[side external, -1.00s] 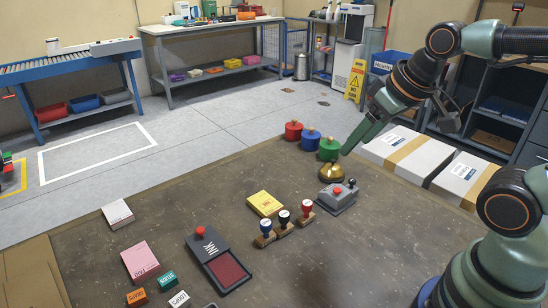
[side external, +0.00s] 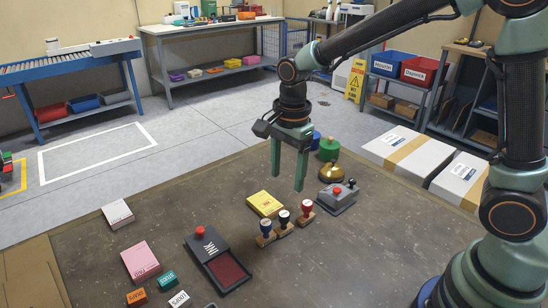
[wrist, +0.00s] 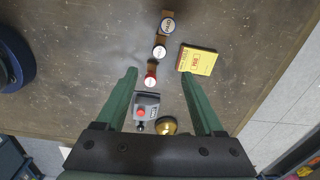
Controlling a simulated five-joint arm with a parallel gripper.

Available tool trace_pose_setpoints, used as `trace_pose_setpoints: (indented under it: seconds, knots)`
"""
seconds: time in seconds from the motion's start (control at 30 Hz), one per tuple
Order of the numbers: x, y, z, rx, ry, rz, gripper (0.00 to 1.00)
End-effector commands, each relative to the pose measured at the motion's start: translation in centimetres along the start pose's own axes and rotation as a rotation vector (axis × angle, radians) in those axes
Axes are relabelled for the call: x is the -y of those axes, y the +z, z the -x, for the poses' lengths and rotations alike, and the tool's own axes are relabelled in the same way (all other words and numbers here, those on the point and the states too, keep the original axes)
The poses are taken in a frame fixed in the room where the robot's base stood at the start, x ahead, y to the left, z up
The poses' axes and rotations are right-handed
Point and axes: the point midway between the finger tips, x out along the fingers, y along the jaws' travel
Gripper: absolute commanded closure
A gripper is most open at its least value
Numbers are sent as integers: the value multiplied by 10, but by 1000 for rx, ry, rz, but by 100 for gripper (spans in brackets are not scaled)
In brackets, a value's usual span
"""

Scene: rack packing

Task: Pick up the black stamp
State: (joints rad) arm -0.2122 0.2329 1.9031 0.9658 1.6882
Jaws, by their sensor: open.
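The black stamp (side external: 283,217) stands upright on the table in the side view, the middle one of three stamps with wooden bases. The blue stamp (side external: 265,227) is to its left and the red stamp (side external: 306,206) to its right. My gripper (side external: 288,182) points down, open and empty, above the row and apart from it. In the wrist view the black stamp (wrist: 159,51) shows just beyond the fingertips (wrist: 159,74), between the blue stamp (wrist: 167,25) and the red stamp (wrist: 151,79).
A yellow note pad (side external: 264,203) lies close behind the stamps. A grey device with a red button (side external: 337,197) and a brass bell (side external: 331,172) stand to the right. An open ink pad (side external: 228,270) lies front left. White boxes (side external: 398,148) stand at the far right.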

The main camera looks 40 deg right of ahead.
Motion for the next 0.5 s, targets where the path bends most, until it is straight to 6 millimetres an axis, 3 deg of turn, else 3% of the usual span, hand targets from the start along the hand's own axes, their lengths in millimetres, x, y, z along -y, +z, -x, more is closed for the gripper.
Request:
trace_pose_setpoints:
  seconds: [0.17, 0.5]
  knots:
    - [5, 8, -18, -7, 38, -122, 30]
    - [2, 7, -67, -8, 44, -137, 30]
